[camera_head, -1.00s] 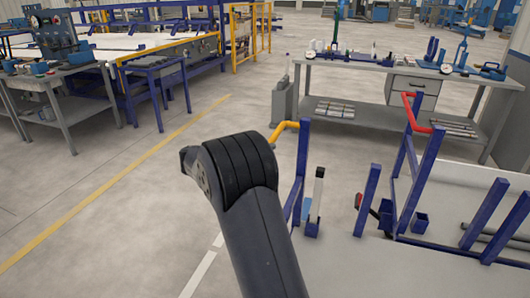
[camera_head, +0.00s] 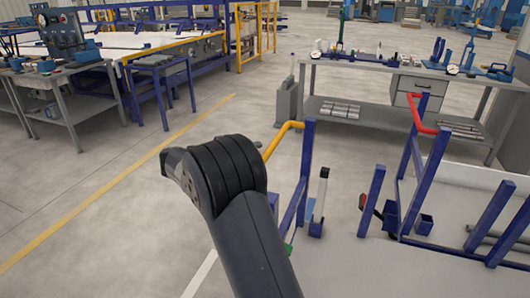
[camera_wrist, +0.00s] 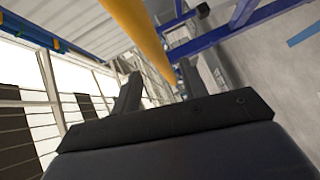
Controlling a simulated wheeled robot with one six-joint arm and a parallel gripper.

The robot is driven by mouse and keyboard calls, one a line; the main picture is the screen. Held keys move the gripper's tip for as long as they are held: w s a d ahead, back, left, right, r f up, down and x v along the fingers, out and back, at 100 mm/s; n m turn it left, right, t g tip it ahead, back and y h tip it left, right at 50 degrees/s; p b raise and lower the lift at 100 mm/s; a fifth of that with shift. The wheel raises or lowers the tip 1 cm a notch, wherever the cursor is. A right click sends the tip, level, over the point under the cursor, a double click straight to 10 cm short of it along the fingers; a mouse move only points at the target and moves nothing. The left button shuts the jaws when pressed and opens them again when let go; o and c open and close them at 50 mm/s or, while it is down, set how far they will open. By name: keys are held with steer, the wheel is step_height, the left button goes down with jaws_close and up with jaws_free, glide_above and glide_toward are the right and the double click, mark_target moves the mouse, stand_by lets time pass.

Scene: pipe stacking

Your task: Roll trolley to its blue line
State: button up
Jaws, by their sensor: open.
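The trolley has a blue frame (camera_head: 306,170) with a yellow handle (camera_head: 279,142) on its left and a red handle (camera_head: 414,114) on a post further right. In the wrist view the yellow handle (camera_wrist: 140,35) runs close beyond my gripper (camera_wrist: 159,85). My gripper's two fingers are spread and point toward the bar; I cannot tell whether the bar lies between them. A blue stripe (camera_wrist: 304,31) shows on the grey floor at the wrist view's right edge. My forearm hides my gripper in the head view.
A grey workbench (camera_head: 395,100) with tools stands behind the trolley. Another bench (camera_head: 68,80) and blue tables stand at the left. A yellow floor line (camera_head: 120,178) and a white line (camera_head: 203,270) cross open floor on the left.

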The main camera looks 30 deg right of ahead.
mark_target(270, 151)
steer(key=shift+w+a+r, duration=0.1)
steer(key=shift+a+r, duration=0.05)
steer(key=shift+a, duration=1.05)
steer(key=shift+w+a+r, duration=0.1)
steer(key=shift+a+r, duration=0.05)
steer(key=shift+a, duration=1)
steer(key=shift+d, duration=0.15)
steer(key=d, duration=0.3)
steer(key=d+f, duration=0.1)
steer(key=d, duration=0.6)
steer(key=shift+s+d+f, duration=0.1)
steer(key=shift+s+f, duration=0.1)
steer(key=shift+s, duration=0.2)
steer(key=shift+d, duration=0.2)
steer(key=shift+s+d, duration=0.3)
steer(key=shift+s, duration=0.1)
